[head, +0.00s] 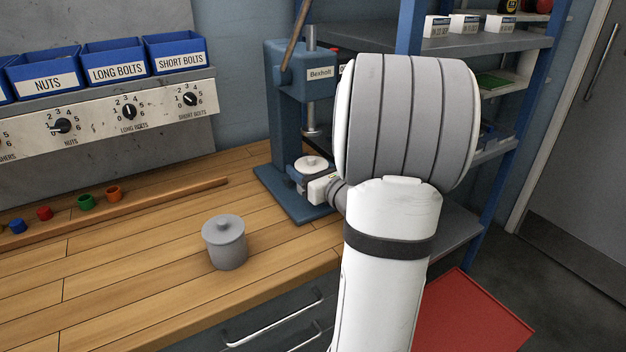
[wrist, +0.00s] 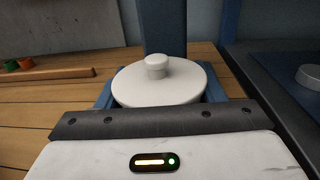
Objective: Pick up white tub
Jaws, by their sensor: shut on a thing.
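The white tub (wrist: 160,84) with a round knob on its lid shows in the wrist view, just beyond the gripper body. In the head view its white lid (head: 311,163) shows at the base of the blue press, partly hidden by my gripper. My gripper (head: 322,188) reaches in from the right and is shut on the white tub. The fingertips and the tub's lower side are hidden, and I cannot tell whether the tub still rests on the press base.
A blue press (head: 290,100) stands behind the tub. A grey lidded tub (head: 225,242) stands on the wooden bench (head: 130,285). Small coloured cups (head: 86,202) line the back left, below blue bins (head: 113,62). Shelving (head: 490,150) is at right. The bench front is clear.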

